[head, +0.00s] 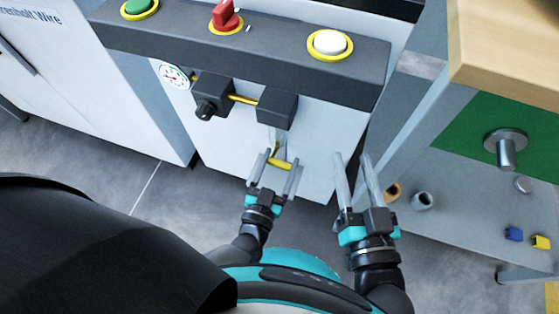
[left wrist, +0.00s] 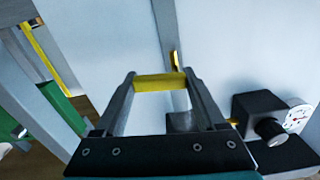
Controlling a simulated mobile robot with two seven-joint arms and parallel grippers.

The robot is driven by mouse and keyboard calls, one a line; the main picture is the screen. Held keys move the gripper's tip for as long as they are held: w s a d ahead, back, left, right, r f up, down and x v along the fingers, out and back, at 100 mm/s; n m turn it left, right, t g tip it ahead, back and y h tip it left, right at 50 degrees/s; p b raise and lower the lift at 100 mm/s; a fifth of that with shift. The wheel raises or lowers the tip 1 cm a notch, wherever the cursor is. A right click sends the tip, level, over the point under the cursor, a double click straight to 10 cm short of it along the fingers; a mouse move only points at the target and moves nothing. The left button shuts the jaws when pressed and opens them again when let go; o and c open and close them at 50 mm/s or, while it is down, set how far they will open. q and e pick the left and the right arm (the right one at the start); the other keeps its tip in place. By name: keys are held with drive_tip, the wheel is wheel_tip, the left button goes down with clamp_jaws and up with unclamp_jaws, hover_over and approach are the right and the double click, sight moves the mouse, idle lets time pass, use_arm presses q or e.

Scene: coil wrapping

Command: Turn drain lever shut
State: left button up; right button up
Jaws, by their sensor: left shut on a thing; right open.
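The drain lever (head: 283,165) has a yellow handle, low on the white front of the machine, by a grey pipe (head: 276,138). My left gripper (head: 279,161) is shut on this handle, which lies crosswise between the fingers. In the left wrist view, the yellow handle (left wrist: 160,83) spans the gap between the fingertips, with the grey pipe (left wrist: 168,45) behind it. The joint of lever and pipe is partly hidden by the gripper. My right gripper (head: 352,157) is open and empty, to the right of the lever, apart from it.
Above is a dark panel (head: 290,62) with a green button, red knob and white button. A gauge (head: 174,76) and black blocks (head: 277,107) joined by a yellow rod sit below it. At right stands a bench (head: 510,55) with a shelf (head: 465,215) holding small parts.

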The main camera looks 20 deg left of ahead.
use_arm(q)
drive_tip(key=shift+r+n, duration=0.1)
drive_tip(key=shift+n, duration=0.5)
use_arm(e)
drive_tip(key=shift+w+d+f+g, duration=0.1)
drive_tip(key=shift+w+g, duration=0.1)
drive_tip(key=shift+g, duration=0.2)
use_arm(q)
drive_tip(key=o, duration=1.3)
drive_tip(key=shift+s, duration=0.1)
use_arm(e)
drive_tip(key=shift+s, duration=0.1)
